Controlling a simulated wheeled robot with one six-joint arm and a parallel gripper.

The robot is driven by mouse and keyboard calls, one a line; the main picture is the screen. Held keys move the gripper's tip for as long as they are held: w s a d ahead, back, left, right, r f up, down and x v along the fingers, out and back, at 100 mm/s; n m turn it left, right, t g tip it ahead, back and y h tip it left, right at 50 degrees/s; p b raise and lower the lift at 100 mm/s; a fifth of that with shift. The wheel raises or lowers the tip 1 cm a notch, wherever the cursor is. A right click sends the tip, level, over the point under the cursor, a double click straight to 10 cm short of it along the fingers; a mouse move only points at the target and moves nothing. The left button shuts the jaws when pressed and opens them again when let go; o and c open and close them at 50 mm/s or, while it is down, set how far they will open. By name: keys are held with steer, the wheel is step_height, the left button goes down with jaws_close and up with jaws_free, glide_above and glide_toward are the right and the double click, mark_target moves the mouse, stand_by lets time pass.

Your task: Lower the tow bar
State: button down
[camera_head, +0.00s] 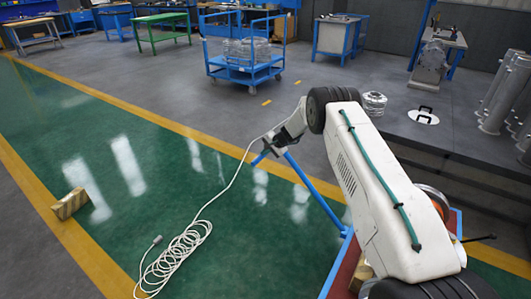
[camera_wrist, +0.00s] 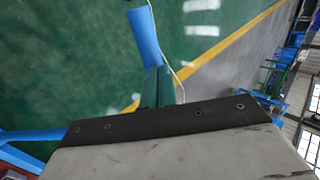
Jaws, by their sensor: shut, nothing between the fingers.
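The blue tow bar (camera_head: 315,190) slopes up from the low red and blue cart (camera_head: 345,262) at the lower right and ends in a short blue cross handle (camera_head: 262,157). The bar stands raised off the floor. My gripper (camera_head: 277,143) is at the bar's upper end, very near the handle; whether it touches cannot be told. It looks shut, with nothing seen held. In the wrist view a blue piece of the handle (camera_wrist: 145,35) shows beyond my gripper, and part of the blue bar (camera_wrist: 30,135) lies at left. My own wrist hides much of the rest.
A white cable (camera_head: 180,250) lies coiled on the green floor, and a strand runs up towards my gripper. A yellowish block (camera_head: 70,203) lies at left. A blue trolley (camera_head: 245,70) and workbenches stand behind.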

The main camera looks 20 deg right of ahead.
steer(key=w+a+r+v, duration=0.1)
steer(key=v, duration=1.3)
steer(key=s+a+f+n+g, duration=0.1)
steer(key=s+a+f+g, duration=0.15)
steer(key=s, duration=0.45)
steer(key=s+a+r+n+g+h, duration=0.1)
steer(key=s+a+r+n+g, duration=0.2)
steer(key=s+r, duration=0.9)
steer(key=s+a+r+n+g, duration=0.2)
steer(key=s+a+r+n, duration=0.15)
steer(key=s+r, duration=0.85)
steer(key=s+r+n+h, duration=0.1)
steer(key=s+r, duration=0.1)
steer(key=s, duration=0.8)
steer(key=s+a+r+n+t+h, duration=0.1)
steer(key=s+r, duration=0.2)
steer(key=s, duration=0.7)
steer(key=s+r+n+t+h, duration=0.1)
steer(key=s+r+h, duration=0.1)
steer(key=s, duration=0.8)
steer(key=shift+s+a+r, duration=0.15)
steer(key=shift+a+r, duration=0.2)
steer(key=shift+t, duration=0.25)
